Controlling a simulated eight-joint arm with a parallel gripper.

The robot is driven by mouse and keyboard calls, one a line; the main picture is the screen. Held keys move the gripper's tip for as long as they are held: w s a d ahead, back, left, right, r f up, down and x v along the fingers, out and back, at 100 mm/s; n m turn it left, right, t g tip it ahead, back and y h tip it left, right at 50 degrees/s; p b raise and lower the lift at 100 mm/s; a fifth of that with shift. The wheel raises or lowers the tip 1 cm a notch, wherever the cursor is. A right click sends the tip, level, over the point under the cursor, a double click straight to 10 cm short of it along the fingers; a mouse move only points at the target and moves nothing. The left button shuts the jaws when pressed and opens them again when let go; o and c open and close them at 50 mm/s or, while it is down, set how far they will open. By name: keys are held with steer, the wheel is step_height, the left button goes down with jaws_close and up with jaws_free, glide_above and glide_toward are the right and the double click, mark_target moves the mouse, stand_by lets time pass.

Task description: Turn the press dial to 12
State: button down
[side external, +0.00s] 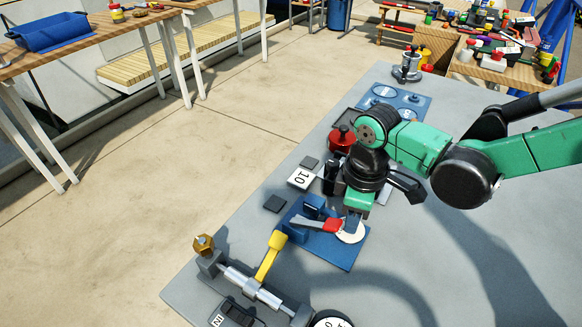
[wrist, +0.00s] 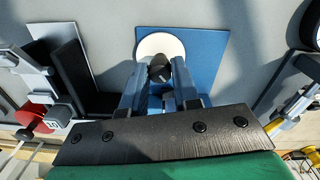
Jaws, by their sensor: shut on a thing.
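A white round disc (side external: 350,236), which seems to be the press dial, sits on a blue base plate (side external: 335,252). In the wrist view the disc (wrist: 150,45) has a dark knob (wrist: 159,70) on it. My gripper (wrist: 160,72) reaches over the plate, with its two fingers shut on the dark knob. In the side view my gripper (side external: 353,222) is down at the disc and covers part of it. I can read no number or pointer on the disc. A red and grey lever (side external: 325,225) lies beside my fingers.
A fixture with a yellow lever (side external: 270,255) and a black-rimmed numbered dial (side external: 333,320) stands at the front. The grey table (side external: 425,285) is clear at the front right.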

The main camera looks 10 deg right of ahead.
stand_by(0.3)
steer(key=c, duration=0.7)
jaws_free()
steer(key=shift+o, duration=0.2)
steer(key=shift+s+r, duration=0.1)
steer(key=shift+r, duration=2.75)
steer(key=s+d+r+m+t, duration=0.2)
steer(key=d+m, duration=0.3)
steer(key=d, duration=0.3)
steer(key=s+d+r+m+t, duration=0.2)
steer(key=d+m+t, duration=0.3)
steer(key=d, duration=0.4)
steer(key=shift+r+m, duration=0.7)
steer(key=shift+r, duration=0.15)
